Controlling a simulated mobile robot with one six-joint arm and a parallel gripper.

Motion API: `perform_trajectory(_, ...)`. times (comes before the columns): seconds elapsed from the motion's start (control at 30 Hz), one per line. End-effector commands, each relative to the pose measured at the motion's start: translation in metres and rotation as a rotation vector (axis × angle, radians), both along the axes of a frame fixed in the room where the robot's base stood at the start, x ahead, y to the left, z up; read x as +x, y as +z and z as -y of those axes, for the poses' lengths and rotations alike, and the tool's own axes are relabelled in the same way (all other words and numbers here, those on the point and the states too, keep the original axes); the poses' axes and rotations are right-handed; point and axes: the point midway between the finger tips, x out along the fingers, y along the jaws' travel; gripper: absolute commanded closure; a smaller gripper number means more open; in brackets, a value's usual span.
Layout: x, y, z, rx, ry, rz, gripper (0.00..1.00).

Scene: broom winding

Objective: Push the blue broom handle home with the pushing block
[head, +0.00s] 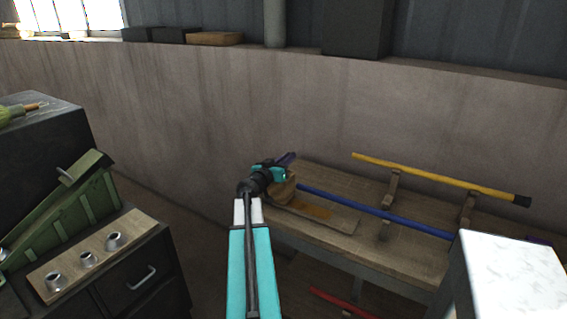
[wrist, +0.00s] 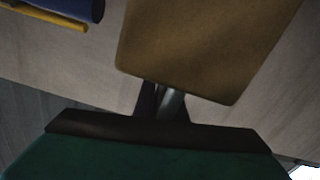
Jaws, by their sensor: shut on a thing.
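The blue broom handle (head: 375,211) lies along the wooden bench, slanting down to the right in the head view. Its left end is close to the pushing block (head: 284,190), a brown wooden piece held by my gripper (head: 273,180). In the wrist view the block (wrist: 208,45) fills the upper middle, beyond my gripper (wrist: 163,103), whose jaws are shut on its stem. The blue handle's thick end (wrist: 75,8) shows at the top left there, with a gap in the picture beside the block. The head view does not show clearly whether they touch.
A yellow handle (head: 435,178) with a dark tip rests on wooden supports behind the blue one. A red handle (head: 340,302) lies low by the bench (head: 325,172). A pale-topped block (head: 510,275) stands front right. A dark cabinet (head: 140,275) and green container (head: 65,215) stand left.

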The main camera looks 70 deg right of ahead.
Motion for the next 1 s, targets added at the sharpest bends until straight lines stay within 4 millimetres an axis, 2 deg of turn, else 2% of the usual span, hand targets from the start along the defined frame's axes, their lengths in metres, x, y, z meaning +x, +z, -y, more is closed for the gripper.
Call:
perform_trajectory(0.03, -0.0061, -0.0013, -0.0006, -0.004, -0.005, -0.001, 1.00)
perform_trajectory(0.2, -0.0106, -0.0001, -0.0027, -0.003, -0.002, -0.001, 1.00)
perform_trajectory(0.57, -0.0098, 0.0021, -0.0033, -0.003, 0.001, -0.003, 1.00)
perform_trajectory(0.6, -0.0096, 0.0021, -0.0033, -0.003, 0.001, -0.003, 0.88)
perform_trajectory(0.7, -0.0092, 0.0019, -0.0036, -0.003, 0.002, -0.002, 0.71)
perform_trajectory(1.0, -0.0079, 0.0010, -0.0041, -0.002, 0.005, -0.001, 0.71)
